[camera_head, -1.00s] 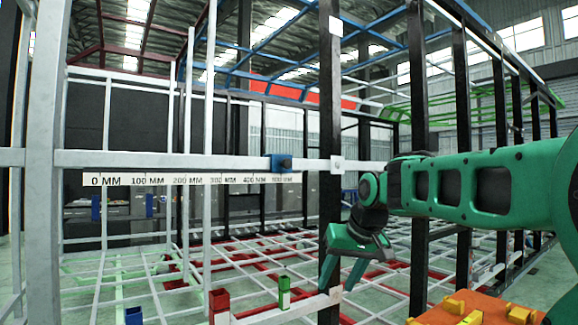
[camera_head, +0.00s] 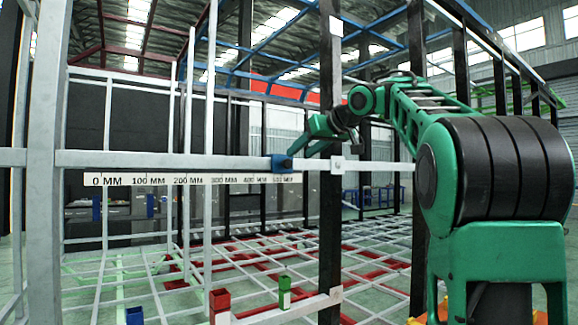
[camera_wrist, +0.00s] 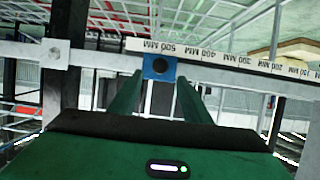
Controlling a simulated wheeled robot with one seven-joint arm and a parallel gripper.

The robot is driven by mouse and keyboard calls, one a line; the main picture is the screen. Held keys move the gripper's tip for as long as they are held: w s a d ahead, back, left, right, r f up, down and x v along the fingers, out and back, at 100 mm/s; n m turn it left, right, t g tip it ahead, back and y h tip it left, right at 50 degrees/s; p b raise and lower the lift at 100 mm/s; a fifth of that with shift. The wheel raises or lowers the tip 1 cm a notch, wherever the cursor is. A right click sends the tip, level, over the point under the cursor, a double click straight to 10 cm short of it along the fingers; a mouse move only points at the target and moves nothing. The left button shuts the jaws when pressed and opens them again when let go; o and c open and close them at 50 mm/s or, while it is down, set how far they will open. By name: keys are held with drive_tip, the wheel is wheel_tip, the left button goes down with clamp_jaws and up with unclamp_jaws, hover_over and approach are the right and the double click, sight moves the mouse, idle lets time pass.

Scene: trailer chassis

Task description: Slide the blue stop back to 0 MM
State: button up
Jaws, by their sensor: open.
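The blue stop (camera_head: 281,163) sits on the pale horizontal rail (camera_head: 180,160), above the 500 MM end of the white scale strip (camera_head: 135,180). The 0 MM mark is at the strip's left end. My gripper (camera_head: 299,148) is at the stop's right side, reaching in from the upper right. In the wrist view the stop (camera_wrist: 159,67) shows between the tips of my two open green fingers (camera_wrist: 157,88), one on each side. I cannot tell whether either finger touches it. The scale (camera_wrist: 225,57) runs off to the right there.
A dark upright post (camera_head: 331,220) crosses the rail just right of the stop. A thin pale upright (camera_head: 208,110) stands by the rail near 300 MM. A thick grey post (camera_head: 45,200) stands at the left end. Red and green blocks (camera_head: 284,292) are low in front.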

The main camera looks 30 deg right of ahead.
sight(289, 162)
drive_tip(key=x, duration=0.7)
drive_tip(key=shift+w+f, duration=0.1)
drive_tip(key=shift+w, duration=0.2)
clamp_jaws()
drive_tip(key=shift+d, duration=0.1)
